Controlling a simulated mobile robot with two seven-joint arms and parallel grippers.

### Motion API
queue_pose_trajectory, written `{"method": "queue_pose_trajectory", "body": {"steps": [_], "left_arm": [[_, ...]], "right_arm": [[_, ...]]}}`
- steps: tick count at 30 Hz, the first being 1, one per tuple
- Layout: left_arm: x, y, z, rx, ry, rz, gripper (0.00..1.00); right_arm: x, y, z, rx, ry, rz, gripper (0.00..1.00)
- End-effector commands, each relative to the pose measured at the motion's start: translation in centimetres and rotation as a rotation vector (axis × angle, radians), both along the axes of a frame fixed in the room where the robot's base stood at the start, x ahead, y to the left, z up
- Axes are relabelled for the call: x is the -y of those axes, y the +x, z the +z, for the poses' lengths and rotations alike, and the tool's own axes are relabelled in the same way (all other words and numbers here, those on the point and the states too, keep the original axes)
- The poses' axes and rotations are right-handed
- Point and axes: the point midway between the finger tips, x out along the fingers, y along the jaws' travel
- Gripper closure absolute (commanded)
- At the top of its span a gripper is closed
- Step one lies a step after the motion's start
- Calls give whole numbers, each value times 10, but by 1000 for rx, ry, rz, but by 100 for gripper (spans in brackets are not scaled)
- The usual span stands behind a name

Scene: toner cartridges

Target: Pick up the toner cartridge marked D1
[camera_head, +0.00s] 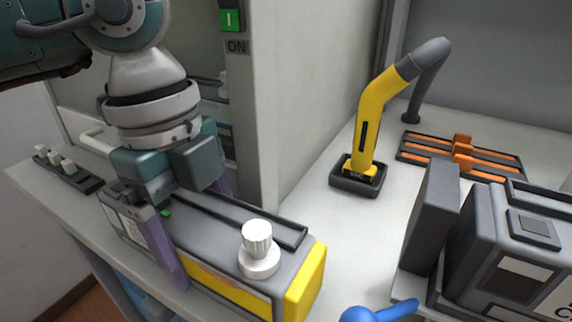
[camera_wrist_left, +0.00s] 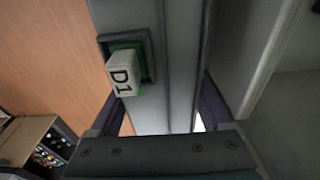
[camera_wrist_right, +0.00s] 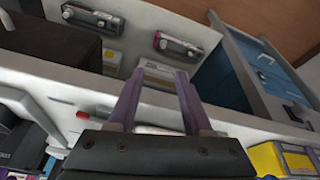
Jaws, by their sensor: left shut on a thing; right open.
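The long grey toner cartridge (camera_head: 225,232) with a yellow end and a white knob (camera_head: 258,250) is at the shelf's front left in the head view. In the left wrist view, a white tab marked D1 (camera_wrist_left: 123,76) sticks out from the grey cartridge body (camera_wrist_left: 180,65). My left gripper (camera_head: 196,225) is shut across the cartridge, one purple finger on each side; the fingers also show in the left wrist view (camera_wrist_left: 160,112). I cannot tell whether the cartridge is off the surface. My right gripper (camera_wrist_right: 157,92) is open and empty in the right wrist view.
A yellow and grey bent-arm device (camera_head: 370,120) stands behind the cartridge. Orange sliders on a dark rack (camera_head: 462,155) lie back right. A dark grey machine (camera_head: 510,255) stands right. A pale cabinet wall (camera_head: 300,80) rises close behind my left gripper. Light surface lies clear mid-shelf (camera_head: 350,240).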

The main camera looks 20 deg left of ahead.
Motion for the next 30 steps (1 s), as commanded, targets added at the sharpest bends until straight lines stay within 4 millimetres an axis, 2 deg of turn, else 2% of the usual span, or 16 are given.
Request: {"method": "queue_pose_trajectory", "body": {"steps": [1, 10, 23, 30], "left_arm": [[0, 0, 0, 0, 0, 0, 65], [0, 0, 1, 0, 0, 0, 99], [0, 0, 2, 3, -1, 0, 100], [0, -3, 18, 5, -2, 1, 100]], "right_arm": [[0, 0, 0, 0, 0, 0, 50], [0, 0, 0, 0, 0, 0, 50], [0, 0, 0, 1, 0, 0, 50], [0, 0, 3, 1, -1, 1, 50]]}}
